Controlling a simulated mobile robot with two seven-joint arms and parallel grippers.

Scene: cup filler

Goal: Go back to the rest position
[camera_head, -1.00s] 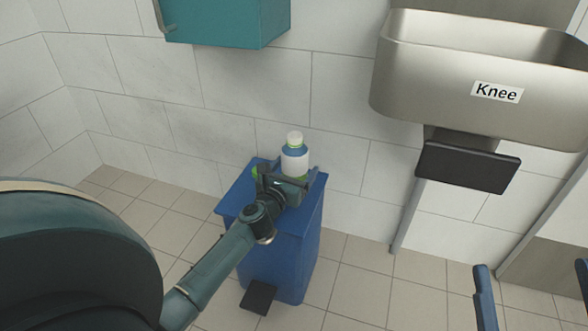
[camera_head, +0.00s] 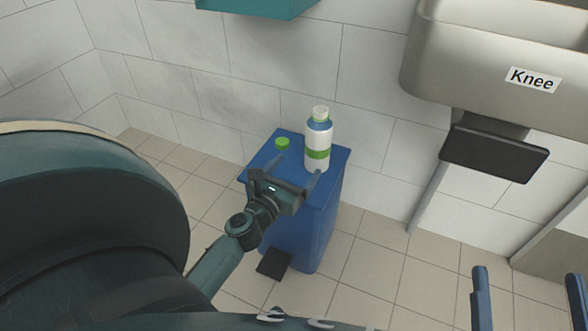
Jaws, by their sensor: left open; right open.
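My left gripper (camera_head: 301,166) is open and empty, just in front of the bottle over the front of the blue bin's lid. The white bottle (camera_head: 317,147) has a green band, a blue shoulder and a pale top, and stands upright on the lid of the blue bin (camera_head: 303,232). A small green cap (camera_head: 282,143) lies on the lid, left of the bottle. My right gripper (camera_head: 528,292) is open and empty at the lower right edge; only its two fingers show.
A metal sink (camera_head: 490,65) labelled "Knee" with a black knee pad (camera_head: 494,152) hangs on the wall at right. A teal wall box (camera_head: 257,8) is at the top. A black pedal (camera_head: 274,263) sticks out at the bin's foot. Tiled floor is clear around the bin.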

